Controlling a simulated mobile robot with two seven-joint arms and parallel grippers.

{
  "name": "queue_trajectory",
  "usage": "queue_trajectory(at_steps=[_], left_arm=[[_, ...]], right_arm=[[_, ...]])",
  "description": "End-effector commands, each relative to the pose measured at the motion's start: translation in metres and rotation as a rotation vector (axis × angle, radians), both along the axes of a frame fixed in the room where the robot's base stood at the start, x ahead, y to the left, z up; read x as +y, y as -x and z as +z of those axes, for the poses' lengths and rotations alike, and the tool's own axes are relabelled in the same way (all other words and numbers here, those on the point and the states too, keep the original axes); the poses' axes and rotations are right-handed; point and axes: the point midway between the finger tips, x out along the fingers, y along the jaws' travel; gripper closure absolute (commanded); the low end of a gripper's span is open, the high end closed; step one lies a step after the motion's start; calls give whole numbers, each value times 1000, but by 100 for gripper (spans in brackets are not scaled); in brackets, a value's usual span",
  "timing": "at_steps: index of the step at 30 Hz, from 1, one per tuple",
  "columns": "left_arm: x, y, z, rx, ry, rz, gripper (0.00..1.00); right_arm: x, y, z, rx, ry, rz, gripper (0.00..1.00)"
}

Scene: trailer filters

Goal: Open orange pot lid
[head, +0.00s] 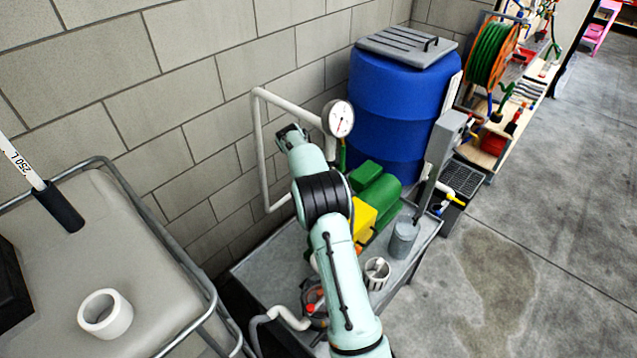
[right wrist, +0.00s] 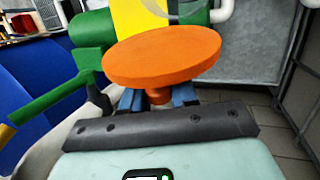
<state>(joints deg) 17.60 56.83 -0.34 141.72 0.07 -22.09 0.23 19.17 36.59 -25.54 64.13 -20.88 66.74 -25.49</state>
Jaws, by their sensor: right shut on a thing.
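The orange lid (right wrist: 162,55) is a thick round disc with a short stem below it, in the right wrist view. My right gripper (right wrist: 158,97) has its blue fingers on either side of that stem and is shut on it. The disc sits just beyond the fingertips, face up and slightly tilted. In the head view my right arm reaches over the grey metal tray, and I cannot make out the lid or fingertips there. The pot under the lid cannot be made out. My left gripper is in neither view.
A green and yellow pump (head: 375,195) stands on the grey tray (head: 262,268), close behind the lid. A blue barrel (head: 395,110), a pressure gauge (head: 338,118) and white pipe are near the wall. A white ring (head: 105,314) lies on the left surface. Floor at right is clear.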

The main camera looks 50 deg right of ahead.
Motion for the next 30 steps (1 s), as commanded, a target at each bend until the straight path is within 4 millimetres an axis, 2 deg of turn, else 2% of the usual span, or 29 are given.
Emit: queue_trajectory(at_steps=[10, 26, 27, 28, 29, 30], left_arm=[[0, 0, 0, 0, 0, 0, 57], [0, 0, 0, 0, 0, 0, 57], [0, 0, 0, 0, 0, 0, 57], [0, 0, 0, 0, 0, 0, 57], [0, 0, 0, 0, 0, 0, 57], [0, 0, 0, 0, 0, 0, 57]], right_arm=[[0, 1, -7, 140, -14, 0, 100], [0, 2, -8, 165, -18, -1, 100], [0, 2, -8, 165, -18, -1, 65], [0, 2, -8, 165, -18, -1, 55], [0, 2, -8, 165, -18, -1, 50], [0, 2, -8, 165, -19, -1, 50]])
